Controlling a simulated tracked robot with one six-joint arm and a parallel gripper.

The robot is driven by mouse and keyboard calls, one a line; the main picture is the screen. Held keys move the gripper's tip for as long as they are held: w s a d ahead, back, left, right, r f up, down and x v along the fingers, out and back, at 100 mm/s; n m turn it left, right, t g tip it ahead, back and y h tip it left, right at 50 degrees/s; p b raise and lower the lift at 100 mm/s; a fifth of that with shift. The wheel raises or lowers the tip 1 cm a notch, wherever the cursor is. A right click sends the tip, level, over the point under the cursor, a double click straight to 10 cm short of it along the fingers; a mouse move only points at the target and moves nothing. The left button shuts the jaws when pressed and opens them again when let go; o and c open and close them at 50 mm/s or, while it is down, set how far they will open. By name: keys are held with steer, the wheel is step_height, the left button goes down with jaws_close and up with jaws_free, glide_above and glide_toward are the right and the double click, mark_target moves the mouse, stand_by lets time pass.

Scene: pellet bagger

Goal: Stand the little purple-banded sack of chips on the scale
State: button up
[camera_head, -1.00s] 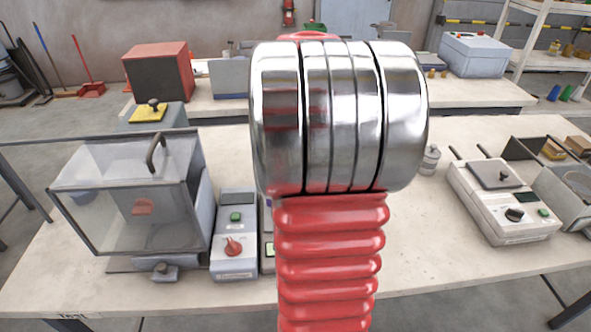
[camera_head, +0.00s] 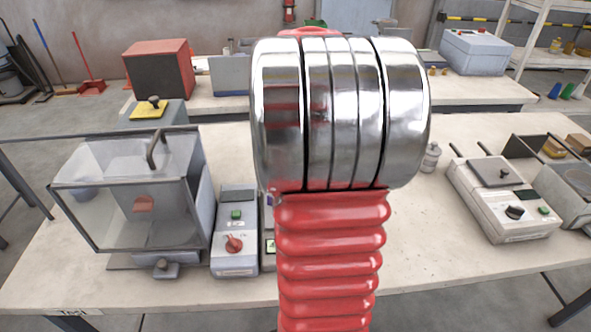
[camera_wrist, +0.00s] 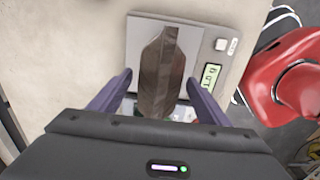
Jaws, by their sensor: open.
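The scale shows in the wrist view with a grey plate (camera_wrist: 136,42) and a lit display (camera_wrist: 210,77) on its right side. In the head view only a sliver of the scale (camera_head: 269,248) shows beside my arm. A brown sack (camera_wrist: 160,72) is over the plate in the wrist view. I cannot tell surely whether it stands or leans, and its purple band is not clear. My gripper (camera_wrist: 158,79) is open, with one finger on each side of the sack and visible gaps at the tips. The sack's lower end is partly hidden by the gripper body. In the head view my arm hides the sack.
A clear-walled box with a handle (camera_head: 150,195) and a grey control unit (camera_head: 235,235) stand left of the scale. A white device (camera_head: 502,200) and a small metal weight (camera_head: 430,158) stand to the right. The bench (camera_head: 420,250) is clear at front right.

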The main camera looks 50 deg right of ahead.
step_height(320, 180, up, 13)
stand_by(0.5)
stand_by(0.5)
steer(key=w+a+f+m+t+h, duration=0.1)
steer(key=w+a+m, duration=0.1)
steer(key=a, duration=0.8)
steer(key=w+a+m+t, duration=0.1)
steer(key=a+m+t, duration=0.1)
steer(key=a, duration=0.8)
steer(key=s+a+f+m+t, duration=0.1)
steer(key=s+a+f+m, duration=0.1)
steer(key=a, duration=0.6)
steer(key=s+a+f+m+t+y, duration=0.1)
steer(key=s+a+f+m, duration=0.1)
steer(key=a, duration=0.6)
step_height(320, 180, down, 3)
steer(key=shift+s+r+t, duration=0.1)
steer(key=shift+s+t, duration=0.2)
steer(key=shift+s, duration=0.35)
